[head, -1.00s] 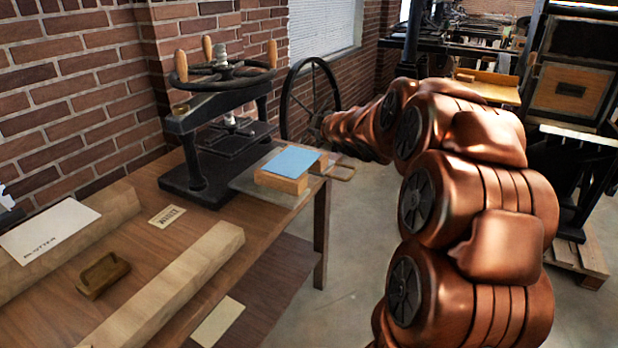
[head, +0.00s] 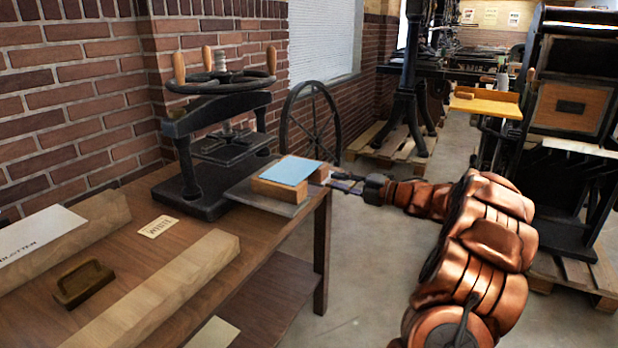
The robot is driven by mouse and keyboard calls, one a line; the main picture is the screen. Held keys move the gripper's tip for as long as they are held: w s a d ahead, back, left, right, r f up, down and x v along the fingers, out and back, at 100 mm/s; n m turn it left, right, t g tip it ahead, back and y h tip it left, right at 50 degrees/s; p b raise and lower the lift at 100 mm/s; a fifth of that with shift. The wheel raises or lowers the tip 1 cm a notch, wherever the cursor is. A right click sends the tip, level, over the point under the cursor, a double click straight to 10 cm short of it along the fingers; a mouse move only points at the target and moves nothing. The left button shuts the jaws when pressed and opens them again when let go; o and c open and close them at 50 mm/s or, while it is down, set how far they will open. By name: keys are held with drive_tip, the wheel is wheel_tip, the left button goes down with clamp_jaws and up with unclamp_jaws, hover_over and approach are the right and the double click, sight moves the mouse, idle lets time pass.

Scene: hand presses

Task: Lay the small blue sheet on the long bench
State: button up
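The small blue sheet (head: 291,171) lies flat across two wooden blocks (head: 278,190), on a grey plate (head: 243,193) at the press's front right. The sheet's right edge overhangs towards my gripper. The long bench (head: 180,238) is the brown wooden table under the press. My gripper (head: 338,180) is just right of the sheet and blocks, past the bench's right end, pointing left. Its two thin fingers show a gap between them, with nothing seen held. The fingertips are small here, and whether they touch the sheet or block cannot be told.
A black hand press (head: 207,150) stands on the bench's far part. Open floor lies right of the bench.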

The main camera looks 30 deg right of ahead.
sight(310, 173)
drive_tip(key=p+x, duration=0.1)
drive_tip(key=x, duration=0.6)
drive_tip(key=shift+w+a+f, duration=0.1)
drive_tip(key=shift+w+a, duration=0.15)
drive_tip(key=shift+w, duration=0.05)
drive_tip(key=shift+x, duration=0.9)
clamp_jaws()
drive_tip(key=shift+r, duration=0.2)
wheel_tip(310, 173, up, 3)
drive_tip(key=shift+f, duration=0.1)
